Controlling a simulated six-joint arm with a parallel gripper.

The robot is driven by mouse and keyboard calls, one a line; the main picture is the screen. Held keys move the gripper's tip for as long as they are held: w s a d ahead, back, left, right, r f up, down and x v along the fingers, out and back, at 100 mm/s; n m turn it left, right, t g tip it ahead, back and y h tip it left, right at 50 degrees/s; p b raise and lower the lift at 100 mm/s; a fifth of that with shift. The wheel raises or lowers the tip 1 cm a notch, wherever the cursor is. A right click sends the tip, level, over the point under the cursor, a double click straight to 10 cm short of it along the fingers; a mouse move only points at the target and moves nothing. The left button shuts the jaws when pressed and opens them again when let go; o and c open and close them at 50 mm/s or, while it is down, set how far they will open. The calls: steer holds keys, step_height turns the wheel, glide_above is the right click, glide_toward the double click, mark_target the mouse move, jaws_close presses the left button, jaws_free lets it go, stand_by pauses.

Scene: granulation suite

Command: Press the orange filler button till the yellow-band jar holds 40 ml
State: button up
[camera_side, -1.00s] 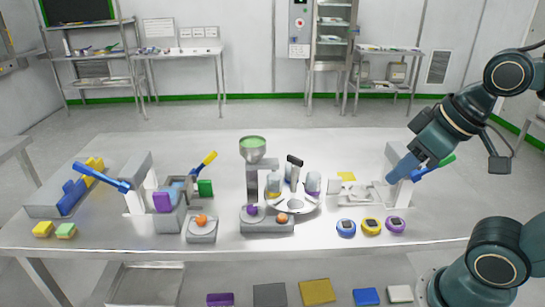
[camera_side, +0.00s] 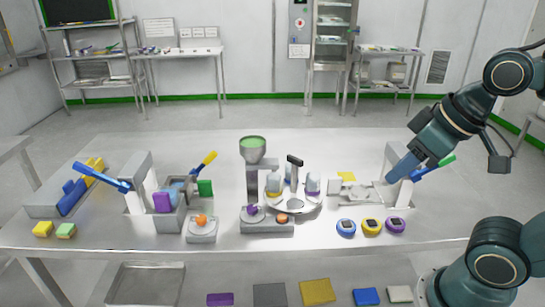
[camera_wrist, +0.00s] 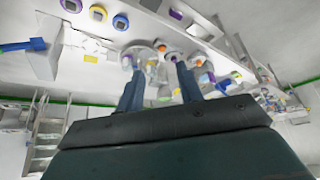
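The filler has a funnel with green contents (camera_side: 253,146) on a grey column. Its base (camera_side: 267,228) carries an orange button (camera_side: 282,218) and a purple knob (camera_side: 252,209). The yellow-band jar (camera_side: 273,184) stands on the round white turntable (camera_side: 294,207), beside the filler column. Its fill level is too small to read. My gripper (camera_side: 394,178) is well to the right of the filler, by the right-hand stand, and touches neither button nor jar. In the wrist view its two blue fingers are apart with nothing held between them (camera_wrist: 158,70).
A purple-band jar (camera_side: 313,184) shares the turntable. A separate box with an orange knob (camera_side: 201,220) stands left of the filler. Blue, yellow and purple timers (camera_side: 371,226) line the front edge. A grey stand (camera_side: 398,190) is close to my gripper. The back of the table is clear.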

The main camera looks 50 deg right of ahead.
jaws_close()
stand_by(1.8)
